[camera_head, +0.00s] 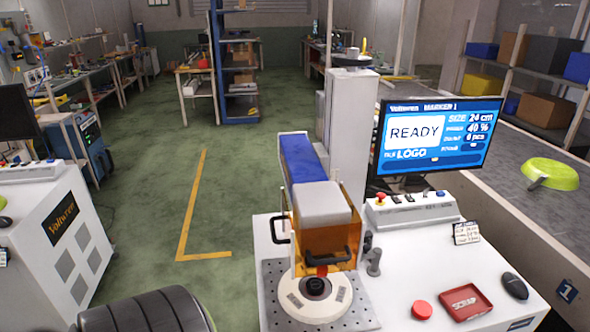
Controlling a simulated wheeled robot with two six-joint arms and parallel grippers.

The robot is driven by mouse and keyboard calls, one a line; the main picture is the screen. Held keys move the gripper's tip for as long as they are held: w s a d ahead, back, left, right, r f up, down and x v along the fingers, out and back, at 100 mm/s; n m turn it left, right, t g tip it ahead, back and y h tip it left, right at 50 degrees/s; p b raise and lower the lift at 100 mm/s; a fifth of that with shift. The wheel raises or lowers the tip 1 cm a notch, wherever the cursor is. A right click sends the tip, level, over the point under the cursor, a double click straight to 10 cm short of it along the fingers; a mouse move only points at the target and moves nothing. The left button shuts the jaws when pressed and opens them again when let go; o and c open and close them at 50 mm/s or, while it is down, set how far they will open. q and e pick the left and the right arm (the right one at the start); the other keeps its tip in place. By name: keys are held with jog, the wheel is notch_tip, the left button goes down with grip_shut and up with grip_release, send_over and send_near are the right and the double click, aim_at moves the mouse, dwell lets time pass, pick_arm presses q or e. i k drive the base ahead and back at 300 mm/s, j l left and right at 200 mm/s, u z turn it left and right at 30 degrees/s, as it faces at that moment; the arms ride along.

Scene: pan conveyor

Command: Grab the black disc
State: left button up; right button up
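A small black round piece (316,285) sits in the middle of a pale round fixture (325,306) on the marking machine's base. A larger, dark, rounded, ridged object (145,312) is cut off by the bottom edge at the lower left; I cannot tell if it is a stack of black discs. Neither of my grippers is in view.
The marking machine (318,206) has an orange guard with black handles. A screen (436,135) reads READY. A green pan (550,173) lies on the conveyor (500,165) at right. A red tray (466,302), red button (421,309) and mouse (515,286) are on the bench.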

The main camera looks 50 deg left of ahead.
aim_at(315, 286)
jog(key=u, duration=1.5)
jog(key=i+l+u, duration=0.15)
jog(key=l, duration=0.2)
jog(key=i+l+u, duration=0.1)
jog(key=l, duration=0.25)
jog(key=i+l+u, duration=0.15)
jog(key=l, duration=0.2)
